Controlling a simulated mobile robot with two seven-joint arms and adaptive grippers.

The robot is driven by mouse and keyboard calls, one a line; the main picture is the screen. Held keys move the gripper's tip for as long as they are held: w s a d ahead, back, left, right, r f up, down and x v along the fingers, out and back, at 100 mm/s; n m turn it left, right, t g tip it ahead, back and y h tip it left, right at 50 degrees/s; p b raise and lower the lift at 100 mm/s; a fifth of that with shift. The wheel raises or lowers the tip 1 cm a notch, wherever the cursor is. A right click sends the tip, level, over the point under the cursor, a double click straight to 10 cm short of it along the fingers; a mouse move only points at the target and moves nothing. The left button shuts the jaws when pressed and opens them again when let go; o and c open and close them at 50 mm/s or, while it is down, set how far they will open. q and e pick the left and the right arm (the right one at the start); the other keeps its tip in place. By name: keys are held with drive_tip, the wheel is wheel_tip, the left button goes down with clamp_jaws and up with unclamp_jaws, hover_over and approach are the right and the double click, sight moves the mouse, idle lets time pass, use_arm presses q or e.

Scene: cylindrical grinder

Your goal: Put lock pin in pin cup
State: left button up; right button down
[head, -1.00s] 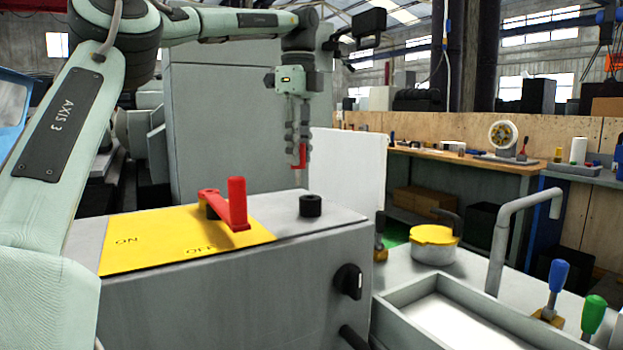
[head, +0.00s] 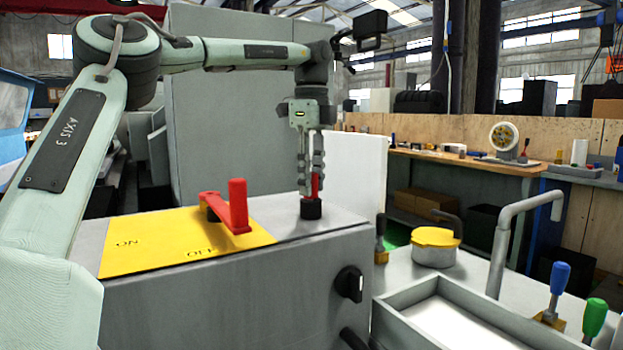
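The lock pin (head: 316,184) is red and shows between and beside the fingertips of my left gripper (head: 310,188). The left gripper points straight down with its fingers close together on the pin. The pin cup (head: 311,209) is a short black cylinder on top of the grey cabinet, directly below the fingertips. The pin's lower end does not show; it seems to be in the cup's mouth, but I cannot tell how deep. My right gripper is not in view.
A red lever handle (head: 236,207) stands on the yellow ON/OFF plate (head: 150,245), left of the cup. A black knob (head: 349,284) is on the cabinet front. A yellow-lidded pot (head: 435,240), a tray and a bent grey pipe (head: 500,245) are to the right.

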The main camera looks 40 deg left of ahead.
use_arm(q)
drive_tip(key=shift+o, duration=0.9)
wheel_tip(320, 180, up, 11)
drive_tip(key=shift+w+d+f, duration=0.1)
drive_tip(key=shift+d+f, duration=0.05)
drive_tip(key=shift+r, duration=0.75)
